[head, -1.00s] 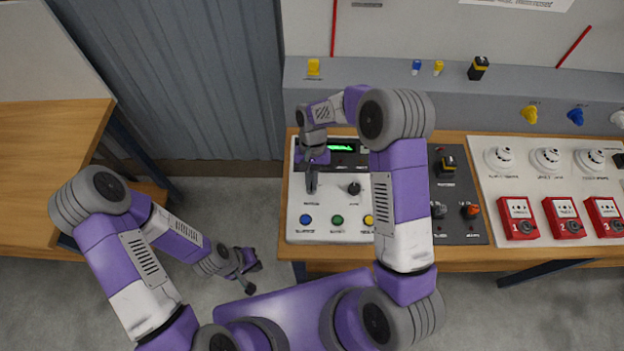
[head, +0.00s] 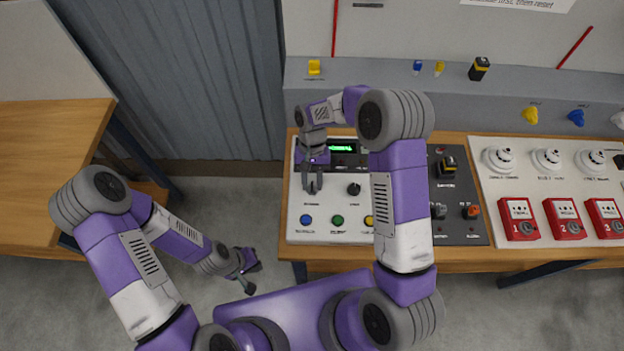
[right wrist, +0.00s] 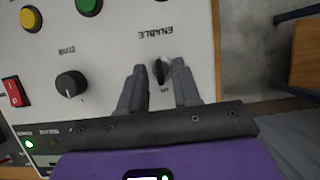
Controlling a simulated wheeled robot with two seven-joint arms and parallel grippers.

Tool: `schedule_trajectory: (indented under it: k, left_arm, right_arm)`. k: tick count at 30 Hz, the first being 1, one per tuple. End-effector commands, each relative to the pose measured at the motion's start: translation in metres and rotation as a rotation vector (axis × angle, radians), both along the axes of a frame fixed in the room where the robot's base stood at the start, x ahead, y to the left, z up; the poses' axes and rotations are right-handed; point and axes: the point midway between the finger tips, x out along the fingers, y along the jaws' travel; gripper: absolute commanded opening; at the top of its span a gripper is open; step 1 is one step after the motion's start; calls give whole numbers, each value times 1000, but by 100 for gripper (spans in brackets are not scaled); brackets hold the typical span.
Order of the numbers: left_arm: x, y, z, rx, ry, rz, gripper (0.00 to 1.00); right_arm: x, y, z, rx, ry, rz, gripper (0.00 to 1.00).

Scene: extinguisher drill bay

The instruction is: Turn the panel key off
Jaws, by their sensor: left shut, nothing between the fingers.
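The panel key is a small dark key switch (right wrist: 160,72) beside the ENABLE label on the light control panel (right wrist: 110,60). In the right wrist view it stands nearly upright in the picture, slightly tilted; small lettering beside it is too small to read. My right gripper (right wrist: 158,88) is open, with one finger on each side of the key in that view; I see gaps and no clear contact. In the head view my right gripper (head: 312,186) points down over the panel and hides the key. My left gripper (head: 248,269) is shut and empty, low over the floor.
A black knob (head: 354,189) sits right of the key. Blue (head: 306,219), green (head: 337,220) and yellow (head: 369,220) buttons line the panel's near edge. A red rocker switch (right wrist: 14,92) shows in the wrist view. A dark panel (head: 460,190) stands to the right.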

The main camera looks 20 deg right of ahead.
Motion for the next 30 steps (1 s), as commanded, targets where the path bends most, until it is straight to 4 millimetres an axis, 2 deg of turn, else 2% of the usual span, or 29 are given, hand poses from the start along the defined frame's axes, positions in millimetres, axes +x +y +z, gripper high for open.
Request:
schedule_trajectory:
  k: [5,12,18,30]
  left_arm:
    - [0,0,0,0,0,0,0]
    - [0,0,0,0,0,0,0]
    - [0,0,1,0,0,0,0]
    - [0,0,1,0,0,0,0]
  right_arm:
    - [4,-1,7,0,-2,-1,32]
    - [18,-5,44,0,-3,-1,32]
    - [27,-7,66,0,-2,0,32]
    - [28,-8,70,0,0,0,32]
